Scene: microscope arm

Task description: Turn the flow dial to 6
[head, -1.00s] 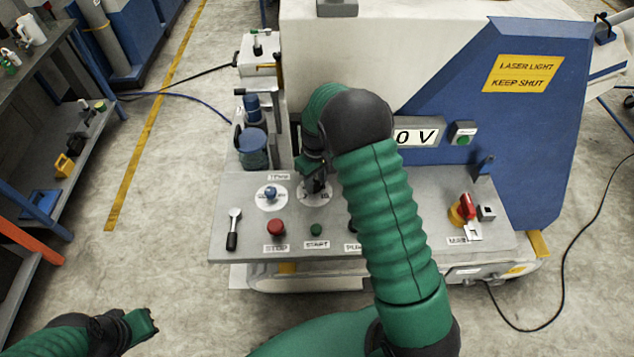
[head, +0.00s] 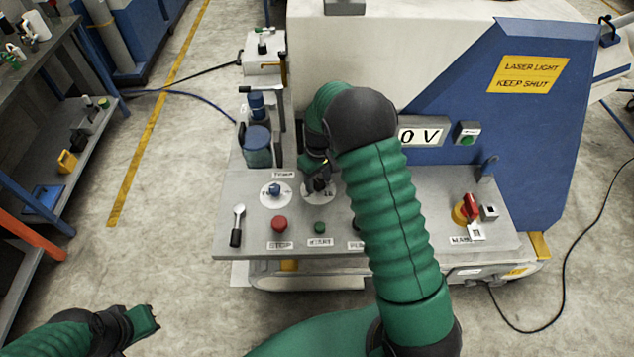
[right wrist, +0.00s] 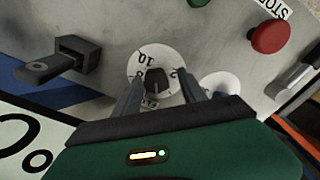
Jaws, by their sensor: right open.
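A white dial disc with black numbers and a dark knob (right wrist: 157,80) shows in the right wrist view; 10 and 8 can be read on it. No name label for it is visible. In the head view this dial (head: 308,194) is partly covered by my right gripper (head: 319,178). The right gripper is open; in the right wrist view its two fingers (right wrist: 160,97) stand on either side of the knob. Contact and the knob's exact pointing cannot be told. My left gripper (head: 152,321) is low at the left, away from the panel.
A red switch (head: 470,206) is at the right.

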